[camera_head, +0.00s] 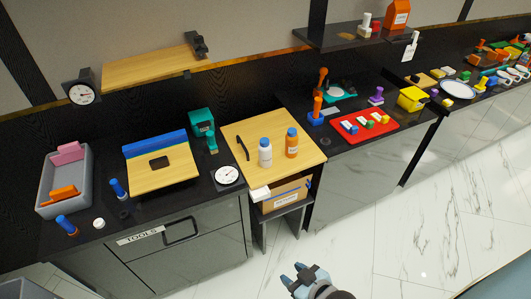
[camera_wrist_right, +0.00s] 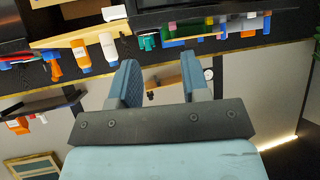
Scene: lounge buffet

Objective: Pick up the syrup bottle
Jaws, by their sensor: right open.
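Two bottles stand upright on a light wooden board on the counter in the head view: an orange bottle (camera_head: 292,146) with a blue cap and pale label, and a white bottle (camera_head: 265,155) with a blue cap. Their labels are too small to read, so I cannot tell for sure which is syrup. My right gripper (camera_head: 293,274) is open and empty, above the floor in front of the counter, apart from both bottles. In the right wrist view its fingers (camera_wrist_right: 158,72) are spread; the orange bottle (camera_wrist_right: 81,58) and white bottle (camera_wrist_right: 108,48) lie beyond them, upside down.
A dark, thin item (camera_head: 243,148) lies left of the bottles on the wooden board (camera_head: 240,128). A round dial (camera_head: 227,175) and teal device (camera_head: 202,124) are farther left. A red tray (camera_head: 372,136) is right. An open box (camera_head: 285,194) sits below the board's front edge.

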